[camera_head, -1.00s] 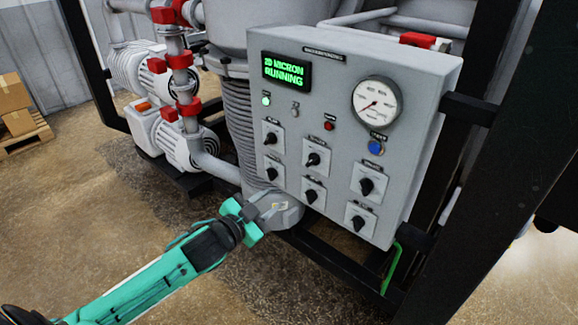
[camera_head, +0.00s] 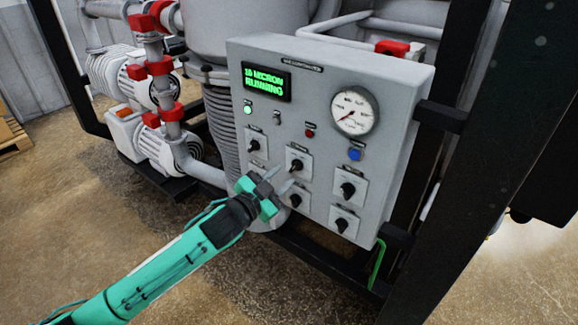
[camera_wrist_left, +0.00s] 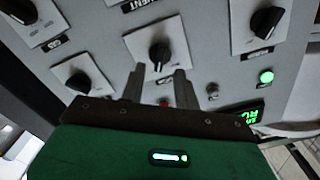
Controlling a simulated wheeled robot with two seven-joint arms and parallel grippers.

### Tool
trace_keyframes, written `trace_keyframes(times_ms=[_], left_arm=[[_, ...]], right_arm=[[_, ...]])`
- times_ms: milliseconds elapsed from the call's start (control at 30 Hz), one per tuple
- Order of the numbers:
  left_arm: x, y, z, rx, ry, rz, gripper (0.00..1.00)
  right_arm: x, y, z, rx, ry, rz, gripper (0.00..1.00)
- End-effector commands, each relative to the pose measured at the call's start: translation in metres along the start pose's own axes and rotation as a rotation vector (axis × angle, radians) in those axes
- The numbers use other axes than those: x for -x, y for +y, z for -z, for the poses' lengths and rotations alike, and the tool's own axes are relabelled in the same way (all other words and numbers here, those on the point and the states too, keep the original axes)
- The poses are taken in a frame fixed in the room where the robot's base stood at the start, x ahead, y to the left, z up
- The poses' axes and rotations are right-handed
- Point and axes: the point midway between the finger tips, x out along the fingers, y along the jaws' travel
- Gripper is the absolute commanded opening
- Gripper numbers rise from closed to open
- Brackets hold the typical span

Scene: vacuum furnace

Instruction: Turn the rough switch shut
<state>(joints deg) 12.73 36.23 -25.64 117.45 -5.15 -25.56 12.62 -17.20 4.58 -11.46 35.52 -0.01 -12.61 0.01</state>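The grey control panel (camera_head: 395,95) carries several black rotary switches on white plates; their labels are too small to read, so I cannot tell which is the rough switch. My left gripper (camera_head: 280,179) is open and empty in front of the panel, just below and left of the top-middle switch (camera_head: 297,165). In the left wrist view that switch (camera_wrist_left: 160,55) lies just beyond and between the spread fingertips (camera_wrist_left: 158,72), seemingly untouched. The top-left switch (camera_head: 253,146) and top-right switch (camera_head: 348,190) are clear. The bottom-left switch is hidden behind my gripper. My right gripper is not in view.
The panel also has a lit green display (camera_head: 266,81), a gauge (camera_head: 354,111), a blue button (camera_head: 354,154) and a red light (camera_head: 310,133). A black frame post (camera_head: 480,170) stands to the right. White pumps (camera_head: 150,145) with red-clamped pipes stand left. The floor in front is clear.

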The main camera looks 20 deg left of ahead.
Motion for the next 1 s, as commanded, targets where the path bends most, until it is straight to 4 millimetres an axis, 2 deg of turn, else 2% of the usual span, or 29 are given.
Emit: trace_keyframes(times_ms=[100, 233, 633, 800, 1000], left_arm=[[-0.018, -0.001, 0.003, 0.001, 0.001, 0.001, 0.32], [-0.03, 0.0, 0.001, 0.001, 0.0, -0.001, 0.32], [-0.036, 0.001, 0.0, 0.0, 0.0, -0.001, 0.32], [-0.036, 0.0, 0.0, 0.0, 0.0, -0.001, 0.0], [-0.036, 0.001, 0.0, 0.003, 0.0, -0.001, 0.0]], right_arm=[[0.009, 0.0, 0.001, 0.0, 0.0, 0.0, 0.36], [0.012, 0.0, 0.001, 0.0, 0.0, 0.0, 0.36], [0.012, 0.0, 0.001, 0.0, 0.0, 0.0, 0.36], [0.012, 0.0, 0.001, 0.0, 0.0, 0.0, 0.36], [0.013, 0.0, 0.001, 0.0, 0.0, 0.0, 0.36]])
